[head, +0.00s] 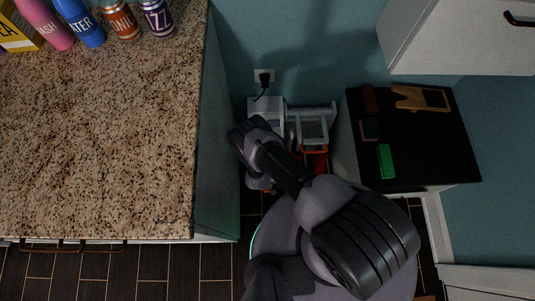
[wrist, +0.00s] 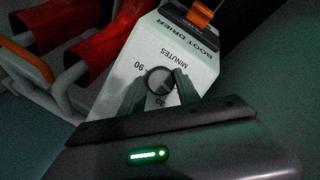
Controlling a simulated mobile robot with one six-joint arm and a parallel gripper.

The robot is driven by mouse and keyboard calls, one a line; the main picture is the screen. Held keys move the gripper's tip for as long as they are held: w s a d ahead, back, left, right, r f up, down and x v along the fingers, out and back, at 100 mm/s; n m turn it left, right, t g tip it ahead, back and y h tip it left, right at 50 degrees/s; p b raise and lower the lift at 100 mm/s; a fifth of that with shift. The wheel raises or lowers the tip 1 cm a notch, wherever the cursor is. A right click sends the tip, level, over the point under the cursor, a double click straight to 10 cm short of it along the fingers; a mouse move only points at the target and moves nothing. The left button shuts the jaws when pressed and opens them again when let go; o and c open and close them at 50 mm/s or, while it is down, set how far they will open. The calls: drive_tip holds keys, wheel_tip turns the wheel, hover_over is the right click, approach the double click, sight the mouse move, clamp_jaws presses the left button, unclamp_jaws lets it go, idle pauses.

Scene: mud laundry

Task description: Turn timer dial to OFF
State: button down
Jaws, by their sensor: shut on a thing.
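The timer dial (wrist: 159,79) is a small round dark-rimmed knob on the white boot drier's control box (wrist: 186,50). The box's lettering, "BOOT DRIER" and "MINUTES", appears upside down in the wrist view. My gripper (wrist: 160,88) is shut on the dial, with one finger at each side of it. Numbers show beside the dial, partly covered by the fingers. I cannot make out a pointer or which mark the dial stands at. In the head view the boot drier (head: 266,104) stands low by the wall, and my arm hides the dial and the gripper.
A granite counter (head: 100,130) is at left in the head view. A black-topped cabinet (head: 440,150) is at right. A plugged socket (head: 264,76) is on the wall.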

drive_tip(key=shift+n, duration=1)
drive_tip(key=shift+h, duration=0.3)
drive_tip(key=c, duration=0.9)
unclamp_jaws()
